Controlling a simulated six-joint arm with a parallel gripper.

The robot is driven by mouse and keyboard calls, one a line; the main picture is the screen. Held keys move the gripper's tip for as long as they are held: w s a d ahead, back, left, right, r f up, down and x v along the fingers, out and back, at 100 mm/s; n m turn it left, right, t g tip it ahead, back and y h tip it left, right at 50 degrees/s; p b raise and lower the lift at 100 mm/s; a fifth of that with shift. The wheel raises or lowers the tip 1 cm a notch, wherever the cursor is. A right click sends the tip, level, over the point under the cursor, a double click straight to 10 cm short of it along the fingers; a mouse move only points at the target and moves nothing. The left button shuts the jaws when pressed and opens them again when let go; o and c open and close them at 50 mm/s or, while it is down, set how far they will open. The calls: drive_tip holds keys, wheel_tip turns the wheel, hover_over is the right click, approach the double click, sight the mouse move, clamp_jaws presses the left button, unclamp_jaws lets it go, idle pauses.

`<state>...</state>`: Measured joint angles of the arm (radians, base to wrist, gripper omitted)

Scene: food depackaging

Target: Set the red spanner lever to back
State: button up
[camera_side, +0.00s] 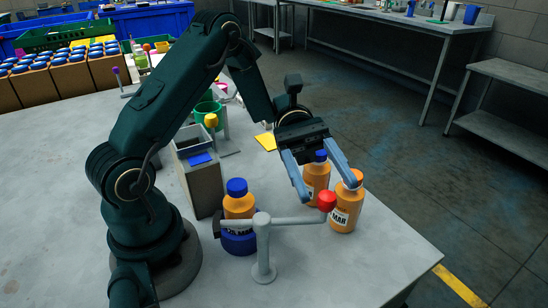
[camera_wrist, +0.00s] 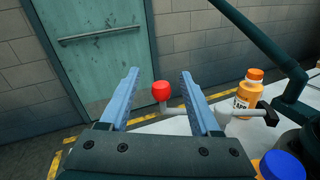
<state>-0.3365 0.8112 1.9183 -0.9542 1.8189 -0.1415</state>
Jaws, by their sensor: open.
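The red spanner lever has a red ball knob (camera_side: 327,201) at the right end of a grey arm (camera_side: 292,221) on an upright post (camera_side: 263,255). A black piece (camera_side: 219,222) sits at the arm's left end. In the wrist view the red knob (camera_wrist: 160,91) appears between my fingers, near their tips. My gripper (camera_side: 330,190) is open and empty, with its fingers pointing down to either side of the knob in the picture. My gripper also shows in the wrist view (camera_wrist: 159,73). I cannot tell whether a finger touches the knob.
Orange bottles stand close by: a blue-capped one (camera_side: 316,180) behind my fingers, an orange-capped one (camera_side: 345,207) right of the knob, and another (camera_side: 239,205) left of the post. A grey box (camera_side: 202,187) stands farther left. The table's (camera_side: 375,275) front is clear.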

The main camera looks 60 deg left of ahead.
sight(329, 209)
drive_tip(key=shift+s+d+f, duration=0.25)
drive_tip(key=shift+d+f, duration=0.1)
drive_tip(key=shift+d, duration=0.45)
drive_tip(key=shift+s+d+f, duration=0.3)
drive_tip(key=shift+d+f, duration=0.1)
drive_tip(key=shift+d, duration=0.45)
drive_tip(key=shift+s+d+f, duration=0.25)
drive_tip(key=shift+d+f, duration=0.1)
drive_tip(key=shift+d, duration=0.45)
clamp_jaws()
